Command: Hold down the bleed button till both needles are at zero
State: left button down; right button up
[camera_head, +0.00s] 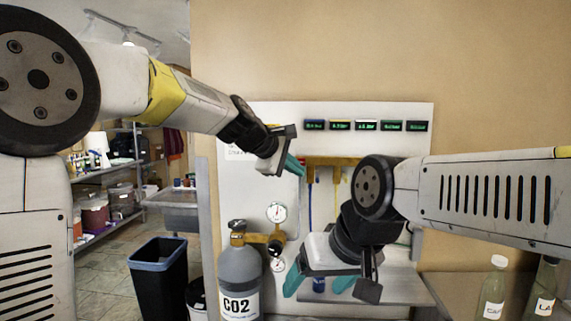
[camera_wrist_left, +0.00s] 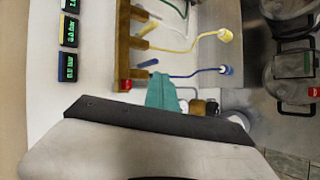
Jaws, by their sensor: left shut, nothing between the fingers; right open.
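A brass manifold (camera_head: 333,161) is fixed on the white wall panel. The left wrist view shows it too (camera_wrist_left: 124,40), with a small red part (camera_wrist_left: 126,84) at its near end that may be the bleed button. My left gripper (camera_head: 296,166) is shut and empty, its teal fingertips close to that end in the left wrist view (camera_wrist_left: 164,92); contact cannot be told. Two round gauges, an upper one (camera_head: 277,212) and a lower one (camera_head: 278,265), sit by the CO2 cylinder (camera_head: 240,272); their needles are too small to read. My right gripper (camera_head: 318,285) is open and empty, lower down.
Several small green-lit displays (camera_head: 366,126) line the panel above the manifold. Yellow and blue hoses hang below it. A dark bin (camera_head: 158,280) stands at left, and a clear bottle (camera_head: 494,290) at right. My right arm covers part of the panel.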

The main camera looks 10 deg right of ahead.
pick_arm(q)
jog(key=w+d, duration=0.2)
jog(key=w, duration=0.6)
jog(key=shift+w+d, duration=0.2)
jog(key=shift+d, duration=0.05)
dwell(1.9)
jog(key=shift+w+d, duration=0.1)
jog(key=shift+w, duration=0.3)
jog(key=shift+w+d, duration=0.15)
jog(key=shift+w, duration=0.4)
dwell(1.7)
jog(key=shift+s, duration=0.1)
jog(key=shift+s+a, duration=0.3)
jog(key=shift+s, duration=0.55)
jog(key=shift+s+a, duration=0.2)
jog(key=shift+s, duration=0.6)
jog(key=shift+s+a, duration=0.25)
jog(key=shift+s, duration=0.55)
jog(key=shift+s+a, duration=0.2)
jog(key=shift+s, duration=0.6)
